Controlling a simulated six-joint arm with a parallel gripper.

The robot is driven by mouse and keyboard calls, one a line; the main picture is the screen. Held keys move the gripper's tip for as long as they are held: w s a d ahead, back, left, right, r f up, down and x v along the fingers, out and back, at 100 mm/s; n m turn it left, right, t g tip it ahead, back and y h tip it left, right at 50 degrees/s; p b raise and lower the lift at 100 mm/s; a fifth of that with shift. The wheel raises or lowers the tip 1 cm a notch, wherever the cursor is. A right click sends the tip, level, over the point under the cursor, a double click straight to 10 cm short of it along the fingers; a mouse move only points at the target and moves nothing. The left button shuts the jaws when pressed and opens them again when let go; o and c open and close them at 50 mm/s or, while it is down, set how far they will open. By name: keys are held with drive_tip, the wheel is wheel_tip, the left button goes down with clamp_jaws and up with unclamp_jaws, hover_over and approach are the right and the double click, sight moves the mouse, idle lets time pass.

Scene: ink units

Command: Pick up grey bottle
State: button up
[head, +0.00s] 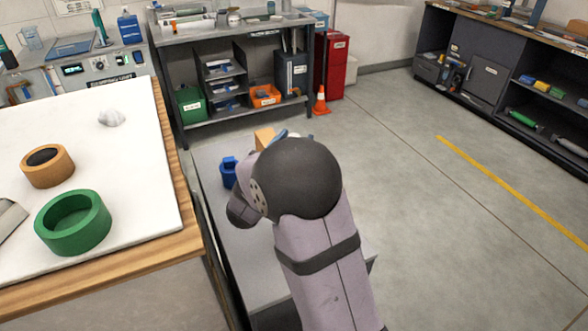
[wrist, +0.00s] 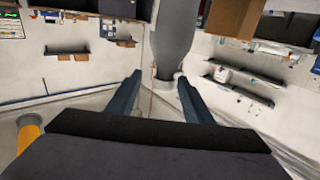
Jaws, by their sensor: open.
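In the wrist view a grey bottle-shaped thing (wrist: 177,30) is at the top centre, wide above and narrowing to a neck that points down the picture. My gripper (wrist: 159,79) is open, its two dark blue fingers apart, with the narrow end of the grey shape showing between the tips. I cannot tell how far beyond the tips it is, and nothing shows as gripped. In the head view my arm hides the gripper, and I cannot make out the bottle there.
In the head view a blue item (head: 229,172) and a tan box (head: 264,137) are beside my arm on a low grey surface (head: 211,150). The white-topped table (head: 140,150) at left holds a green ring (head: 98,231) and an orange ring (head: 61,173). Floor at right is clear.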

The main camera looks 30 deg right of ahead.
drive_tip(key=shift+p+x, duration=0.45)
drive_tip(key=shift+x, duration=2.1)
drive_tip(key=shift+w+a+f, duration=0.1)
drive_tip(key=shift+w+a, duration=0.05)
drive_tip(key=shift+w, duration=0.05)
clamp_jaws()
